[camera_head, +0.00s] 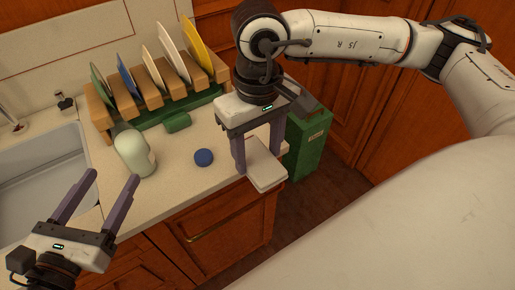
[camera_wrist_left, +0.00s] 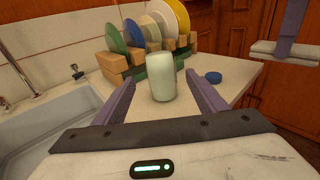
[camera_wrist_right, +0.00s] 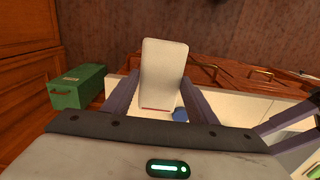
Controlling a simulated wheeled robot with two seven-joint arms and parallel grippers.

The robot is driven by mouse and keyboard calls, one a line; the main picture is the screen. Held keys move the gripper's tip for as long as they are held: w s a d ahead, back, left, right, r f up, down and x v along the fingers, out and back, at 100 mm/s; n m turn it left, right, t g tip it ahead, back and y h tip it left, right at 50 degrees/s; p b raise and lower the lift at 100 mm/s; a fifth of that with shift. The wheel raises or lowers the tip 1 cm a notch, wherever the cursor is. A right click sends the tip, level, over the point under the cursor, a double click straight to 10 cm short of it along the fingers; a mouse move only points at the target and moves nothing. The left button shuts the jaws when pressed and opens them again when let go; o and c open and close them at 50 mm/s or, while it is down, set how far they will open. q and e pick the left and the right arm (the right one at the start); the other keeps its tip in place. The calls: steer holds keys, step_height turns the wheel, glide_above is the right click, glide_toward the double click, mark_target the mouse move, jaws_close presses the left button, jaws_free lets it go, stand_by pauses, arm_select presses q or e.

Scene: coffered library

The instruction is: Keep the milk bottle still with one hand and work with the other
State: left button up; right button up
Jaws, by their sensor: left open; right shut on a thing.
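The milk bottle (camera_head: 135,153) is a pale greenish-white bottle on the counter, and it also shows in the left wrist view (camera_wrist_left: 162,78). It looks upright there. My left gripper (camera_head: 112,176) is open and empty in front of the bottle. In the left wrist view the bottle appears between its fingers, apart from them. My right gripper (camera_head: 259,160) is shut on a white slab (camera_head: 265,168), held near the counter's right edge. The slab also shows in the right wrist view (camera_wrist_right: 163,70). A round blue cap (camera_head: 203,157) lies on the counter between bottle and slab.
A wooden rack (camera_head: 145,92) with several coloured plates stands behind the bottle. A small green block (camera_head: 177,122) lies before it. The sink (camera_head: 40,165) is at the left. A green bin (camera_head: 307,140) stands right of the counter. The counter around the blue cap is clear.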

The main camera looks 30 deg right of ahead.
mark_target(129, 164)
arm_select(q)
steer(key=w+d+f+b, duration=0.2)
steer(key=f, duration=0.1)
steer(key=shift+w+d, duration=0.1)
steer(key=shift+w, duration=0.1)
arm_select(e)
step_height(129, 164, down, 2)
steer(key=shift+s+f, duration=0.1)
arm_select(q)
steer(key=x, duration=0.1)
steer(key=p+x, duration=0.1)
steer(key=x, duration=0.1)
steer(key=shift+w+d+r, duration=0.15)
steer(key=shift+r, duration=0.15)
arm_select(e)
steer(key=shift+r, duration=0.65)
arm_select(q)
steer(key=shift+x, duration=0.9)
arm_select(e)
steer(key=shift+r, duration=0.1)
arm_select(q)
steer(key=c, duration=0.8)
